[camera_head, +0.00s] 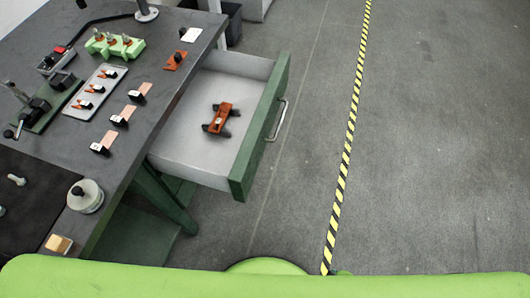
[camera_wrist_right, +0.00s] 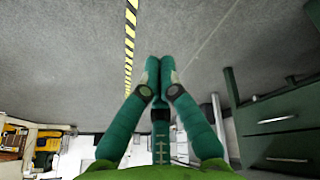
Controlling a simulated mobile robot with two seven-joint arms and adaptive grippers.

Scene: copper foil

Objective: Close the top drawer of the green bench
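The green bench has a dark grey top (camera_head: 150,75). In the head view its top drawer (camera_head: 262,130) is pulled out to the right, with a green front, a metal handle (camera_head: 277,121) and a pale interior. An orange and black part (camera_head: 220,118) lies inside the drawer. My right gripper (camera_wrist_right: 159,75) shows in the right wrist view, its teal fingers together at the tips with nothing visible between them. It is not in the head view, so its distance from the drawer is unclear. My left gripper is in neither view.
Green drawer fronts with handles (camera_wrist_right: 278,120) stand at the right of the wrist view; I cannot tell which unit. Several small parts and a green block (camera_head: 115,45) lie on the benchtop. The floor right of the drawer is clear, crossed by a yellow-black stripe (camera_head: 347,145).

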